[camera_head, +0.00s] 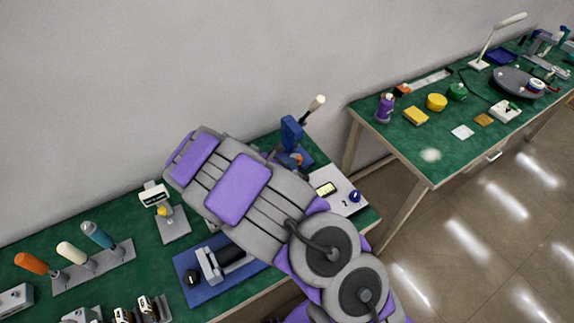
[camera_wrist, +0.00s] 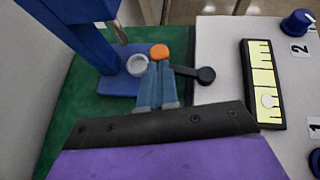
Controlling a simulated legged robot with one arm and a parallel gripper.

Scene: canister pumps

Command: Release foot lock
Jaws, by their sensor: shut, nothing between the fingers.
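The blue pump stands at the table's back edge in the head view (camera_head: 292,133), with a lever ending in a cream knob. In the wrist view its blue post (camera_wrist: 85,35) rises from a blue base (camera_wrist: 118,84). On the base are a grey ring-shaped cup (camera_wrist: 137,65) and an orange part (camera_wrist: 160,52). A dark bar with a round black end (camera_wrist: 206,75) sticks out to the right. I cannot tell which part is the foot lock. My gripper (camera_wrist: 160,66) is shut and empty, its tips just in front of the orange part; contact is unclear. My arm hides the gripper in the head view.
A white panel (camera_wrist: 215,50) with a yellow gauge (camera_wrist: 262,85) and blue knobs (camera_wrist: 297,22) lies right of the pump. On the left of the green table are a rack of coloured handles (camera_head: 95,268) and a blue tray (camera_head: 185,265). A second table (camera_head: 400,150) stands at right.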

